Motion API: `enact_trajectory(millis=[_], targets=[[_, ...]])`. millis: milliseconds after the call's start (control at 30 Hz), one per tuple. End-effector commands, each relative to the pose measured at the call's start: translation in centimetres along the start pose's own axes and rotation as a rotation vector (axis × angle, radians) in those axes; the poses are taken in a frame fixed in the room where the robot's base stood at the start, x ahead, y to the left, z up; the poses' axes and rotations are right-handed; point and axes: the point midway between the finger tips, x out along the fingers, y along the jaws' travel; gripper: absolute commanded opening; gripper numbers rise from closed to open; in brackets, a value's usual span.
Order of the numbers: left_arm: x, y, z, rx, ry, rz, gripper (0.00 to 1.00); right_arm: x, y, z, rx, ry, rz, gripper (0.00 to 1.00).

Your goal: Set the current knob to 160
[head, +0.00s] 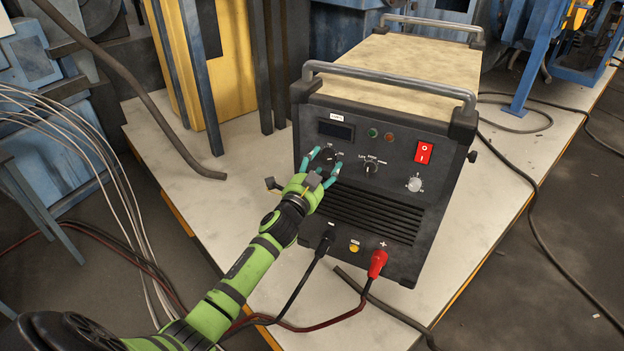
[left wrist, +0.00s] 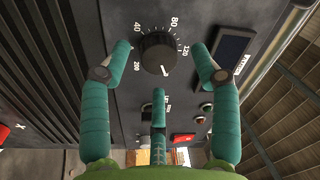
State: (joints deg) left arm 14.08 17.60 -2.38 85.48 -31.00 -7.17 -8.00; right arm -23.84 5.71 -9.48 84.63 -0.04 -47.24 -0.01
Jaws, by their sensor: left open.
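The welding machine (head: 380,110) stands on a pale platform, with its dark front panel facing me. The current knob (left wrist: 158,52) is black, with a white pointer mark at its lower right. In the left wrist view, 40, 80, 120 and 200 show on its scale; the mark lies between 120 and 200, and no 160 label is readable. In the head view the knob (head: 328,154) is partly hidden by my fingers. My left gripper (head: 323,162) is open, its teal fingers spread around the knob with gaps beside it. My right gripper is out of view.
A second knob (head: 371,168), a red power switch (head: 424,152) and a dark display (head: 336,130) are on the same panel. Cables with a red plug (head: 377,263) leave the panel below. Steel posts (head: 202,75) stand to the left.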

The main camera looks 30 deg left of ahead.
Motion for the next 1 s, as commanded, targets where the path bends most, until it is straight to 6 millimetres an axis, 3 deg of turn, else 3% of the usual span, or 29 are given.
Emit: enact_trajectory(millis=[300, 500, 700, 1000], targets=[[-6.4, 0.0, 0.0, 0.000, 0.002, 0.001, 0.62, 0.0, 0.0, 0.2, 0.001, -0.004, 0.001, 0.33], [-9.5, 0.0, -0.1, 0.000, 0.003, -0.001, 0.62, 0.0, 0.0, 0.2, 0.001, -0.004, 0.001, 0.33], [-10.6, -0.1, -0.2, 0.001, 0.004, -0.002, 0.62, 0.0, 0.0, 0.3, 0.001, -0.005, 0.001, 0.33], [-10.7, -0.1, -0.2, 0.001, 0.004, -0.003, 0.62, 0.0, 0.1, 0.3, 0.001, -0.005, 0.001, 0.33]])
